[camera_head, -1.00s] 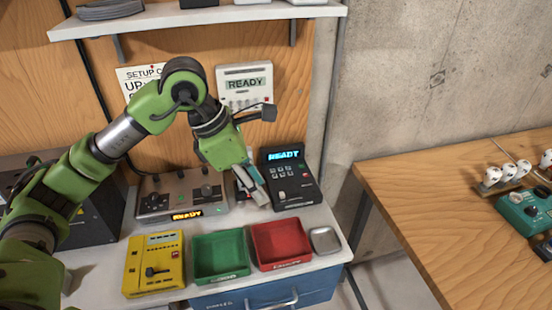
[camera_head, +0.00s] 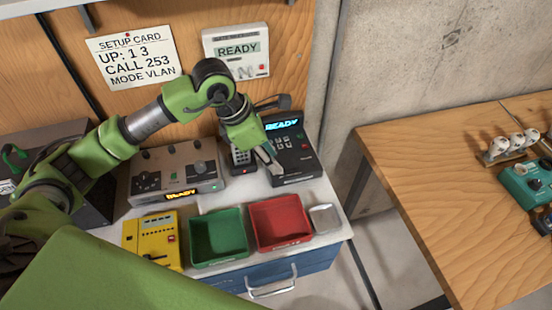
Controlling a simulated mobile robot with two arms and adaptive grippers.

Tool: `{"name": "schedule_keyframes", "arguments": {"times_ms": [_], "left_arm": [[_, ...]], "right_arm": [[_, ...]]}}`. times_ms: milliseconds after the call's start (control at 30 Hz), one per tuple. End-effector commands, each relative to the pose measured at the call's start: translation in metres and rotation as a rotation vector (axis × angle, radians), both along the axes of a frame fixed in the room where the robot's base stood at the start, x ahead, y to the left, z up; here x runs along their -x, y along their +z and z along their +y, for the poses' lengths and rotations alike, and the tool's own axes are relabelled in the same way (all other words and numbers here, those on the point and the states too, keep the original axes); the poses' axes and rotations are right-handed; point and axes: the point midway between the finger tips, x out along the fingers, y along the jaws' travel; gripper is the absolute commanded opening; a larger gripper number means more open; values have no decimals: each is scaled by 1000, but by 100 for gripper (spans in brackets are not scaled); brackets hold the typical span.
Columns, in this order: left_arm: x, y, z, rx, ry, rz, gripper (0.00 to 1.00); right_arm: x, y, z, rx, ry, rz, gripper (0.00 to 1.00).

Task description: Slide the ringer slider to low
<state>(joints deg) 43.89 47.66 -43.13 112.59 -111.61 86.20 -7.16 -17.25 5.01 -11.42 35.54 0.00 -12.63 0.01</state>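A black desk unit (camera_head: 291,157) with a lit blue READY display and rows of keys stands at the back right of the white bench. I cannot make out which of its small controls is the ringer slider. My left gripper (camera_head: 273,166) points down at the left edge of this unit, over or beside it; I cannot tell if it touches. Its fingers look close together, but their gap is too small to judge. It partly hides the unit's left side and a small dark keypad device (camera_head: 241,160). My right gripper is not in view.
A grey control box (camera_head: 178,175) stands left of the keypad device. A yellow box (camera_head: 152,240), a green tray (camera_head: 219,236), a red tray (camera_head: 281,224) and a small metal dish (camera_head: 324,218) line the front. A setup card (camera_head: 133,60) hangs behind.

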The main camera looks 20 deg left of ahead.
Motion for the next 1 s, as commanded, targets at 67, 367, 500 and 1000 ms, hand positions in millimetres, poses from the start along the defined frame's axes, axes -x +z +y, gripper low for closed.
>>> {"name": "schedule_keyframes", "arguments": {"times_ms": [67, 367, 500, 1000], "left_arm": [[-1, -11, -4, 0, -1, 3, 29], [-8, -34, -11, -2, -1, -1, 29], [-8, -35, -12, -1, -1, -1, 29], [-10, -36, -15, 1, -1, -2, 0]], "right_arm": [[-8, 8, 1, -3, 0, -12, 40], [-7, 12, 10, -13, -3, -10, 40], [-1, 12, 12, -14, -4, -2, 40], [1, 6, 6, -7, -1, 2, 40]]}}
